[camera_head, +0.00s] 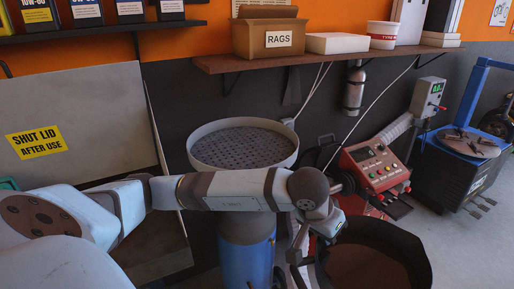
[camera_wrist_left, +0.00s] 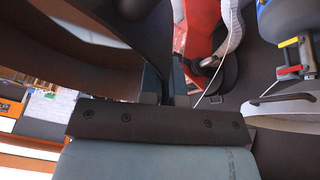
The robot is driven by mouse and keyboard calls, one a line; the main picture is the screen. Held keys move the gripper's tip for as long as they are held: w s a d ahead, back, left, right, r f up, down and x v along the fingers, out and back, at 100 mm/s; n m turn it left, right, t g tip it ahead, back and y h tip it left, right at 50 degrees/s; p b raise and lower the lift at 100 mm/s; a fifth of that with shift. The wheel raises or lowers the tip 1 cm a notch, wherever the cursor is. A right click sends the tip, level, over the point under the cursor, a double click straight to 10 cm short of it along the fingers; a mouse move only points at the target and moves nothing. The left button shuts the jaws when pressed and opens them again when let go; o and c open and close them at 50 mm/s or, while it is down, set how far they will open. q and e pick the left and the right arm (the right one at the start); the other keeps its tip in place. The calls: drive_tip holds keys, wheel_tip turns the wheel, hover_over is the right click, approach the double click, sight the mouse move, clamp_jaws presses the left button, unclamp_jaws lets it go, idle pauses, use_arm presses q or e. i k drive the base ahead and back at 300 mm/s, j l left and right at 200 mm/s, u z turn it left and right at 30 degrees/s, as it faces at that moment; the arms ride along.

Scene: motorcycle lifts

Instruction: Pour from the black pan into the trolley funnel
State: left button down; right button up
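The black pan (camera_head: 408,250) is at the bottom right of the head view, cut off by the lower edge, with a brown surface inside. My left arm reaches across from the left. My left gripper (camera_head: 318,238) is at the pan's left rim and appears closed on it. In the left wrist view, the fingers (camera_wrist_left: 166,88) meet the dark pan wall (camera_wrist_left: 140,45). The trolley funnel (camera_head: 243,146) is a wide grey round basin with a perforated plate, on a blue drum (camera_head: 246,258), left of the pan and behind my arm. My right gripper is not in view.
A red machine (camera_head: 372,168) stands just behind the pan. A metal bin with a raised lid (camera_head: 75,125) is left of the funnel. A shelf (camera_head: 300,57) with a rags box (camera_head: 268,35) overhangs behind. Open floor (camera_head: 465,245) lies right.

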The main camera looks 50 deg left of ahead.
sight(240, 143)
drive_tip(key=i+l+u, duration=0.2)
drive_tip(key=i+u, duration=0.3)
drive_tip(key=i+l+u, duration=0.95)
drive_tip(key=k, duration=0.1)
